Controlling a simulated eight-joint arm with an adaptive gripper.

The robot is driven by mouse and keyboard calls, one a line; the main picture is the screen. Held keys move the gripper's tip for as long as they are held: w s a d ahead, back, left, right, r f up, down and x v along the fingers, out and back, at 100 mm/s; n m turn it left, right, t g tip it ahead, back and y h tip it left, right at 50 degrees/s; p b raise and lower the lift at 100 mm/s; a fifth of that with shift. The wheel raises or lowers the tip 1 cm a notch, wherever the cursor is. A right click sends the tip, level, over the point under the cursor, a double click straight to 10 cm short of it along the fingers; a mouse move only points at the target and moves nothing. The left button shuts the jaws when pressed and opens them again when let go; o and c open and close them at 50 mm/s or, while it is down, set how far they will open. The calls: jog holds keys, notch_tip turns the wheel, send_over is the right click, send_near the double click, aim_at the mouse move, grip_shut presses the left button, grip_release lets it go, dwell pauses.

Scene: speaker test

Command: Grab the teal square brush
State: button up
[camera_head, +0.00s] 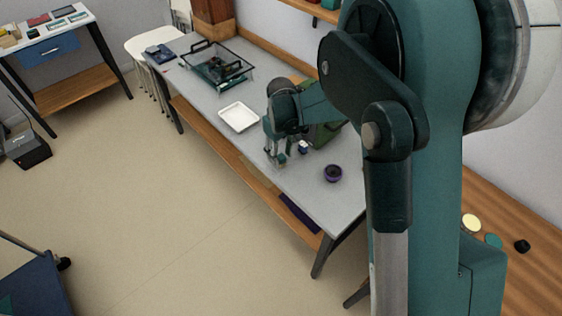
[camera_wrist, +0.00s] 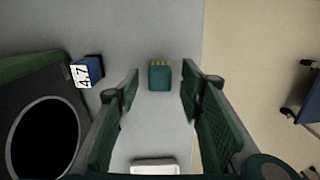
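The teal square brush (camera_wrist: 160,77) is a small teal block with yellowish bristles at its top edge. In the wrist view it lies on the grey tabletop, between the tips of my gripper's fingers as seen from above. My gripper (camera_wrist: 160,91) is open, with a textured green finger on each side and a gap between each finger and the brush. In the head view my gripper (camera_head: 276,154) points down over the table's front part. I cannot clearly tell the brush from the fingertips there.
A blue block marked 4.7 (camera_wrist: 90,71) sits left of the fingers, beside a dark green speaker (camera_wrist: 40,140) with a black round cone. A white tray (camera_head: 239,117) and a dark purple round object (camera_head: 333,173) lie on the workbench (camera_head: 213,108). The table's edge runs close by on the right in the wrist view.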

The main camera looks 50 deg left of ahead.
jog(key=shift+f, duration=1.05)
jog(key=shift+c, duration=0.6)
jog(key=c, duration=0.9)
